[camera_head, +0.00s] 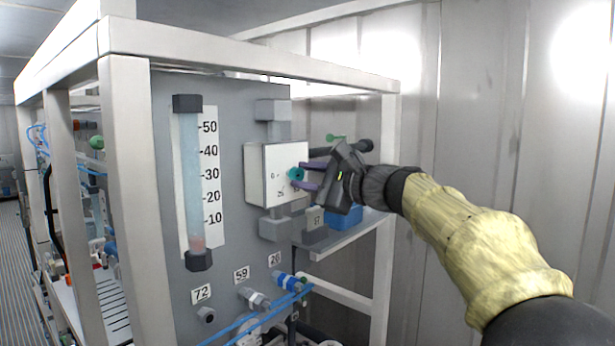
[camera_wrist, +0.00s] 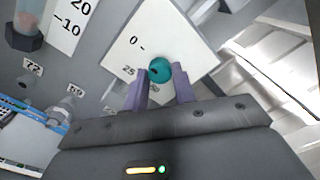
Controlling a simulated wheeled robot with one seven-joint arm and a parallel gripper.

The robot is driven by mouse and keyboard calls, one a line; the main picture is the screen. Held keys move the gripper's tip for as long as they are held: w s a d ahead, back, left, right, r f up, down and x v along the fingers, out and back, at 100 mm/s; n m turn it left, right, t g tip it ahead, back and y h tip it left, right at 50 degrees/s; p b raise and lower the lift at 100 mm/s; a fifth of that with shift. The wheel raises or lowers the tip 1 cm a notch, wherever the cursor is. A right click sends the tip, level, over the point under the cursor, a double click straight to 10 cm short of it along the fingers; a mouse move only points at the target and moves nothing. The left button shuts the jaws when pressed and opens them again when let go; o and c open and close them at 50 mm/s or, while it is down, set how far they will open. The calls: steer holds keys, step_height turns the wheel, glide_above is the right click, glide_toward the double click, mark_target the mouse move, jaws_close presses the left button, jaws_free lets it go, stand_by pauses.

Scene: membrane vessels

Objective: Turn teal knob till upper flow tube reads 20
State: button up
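The teal knob (camera_head: 296,174) sits on the face of a white box (camera_head: 262,178) on the grey panel. It also shows in the wrist view (camera_wrist: 159,71). My gripper (camera_head: 302,178) is at the knob, its purple fingers (camera_wrist: 160,84) on either side of it with a gap between them. I cannot tell whether either finger touches the knob. The flow tube (camera_head: 191,180) stands upright left of the box, beside a scale marked 10 to 50. A reddish float (camera_head: 197,243) shows low in the tube, below the 10 mark.
A white frame post (camera_head: 128,200) stands left of the panel and a beam (camera_head: 250,58) crosses above it. Valves labelled 72, 59 and 26, with blue tubing (camera_head: 255,318), are below. The corrugated wall is at right.

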steer(key=shift+f+n+b, duration=0.15)
steer(key=shift+n+b, duration=0.35)
steer(key=shift+b, duration=0.2)
steer(key=shift+f+n+b, duration=0.15)
steer(key=shift+n+b, duration=0.65)
steer(key=shift+b, duration=0.4)
steer(key=n+b, duration=0.3)
steer(key=shift+n, duration=0.3)
steer(key=n+b, duration=0.3)
steer(key=n, duration=0.1)
steer(key=n+b, duration=0.1)
steer(key=n, duration=0.3)
steer(key=shift+b, duration=0.4)
steer(key=o, duration=1)
steer(key=shift+r, duration=0.2)
steer(key=shift+s+d, duration=0.1)
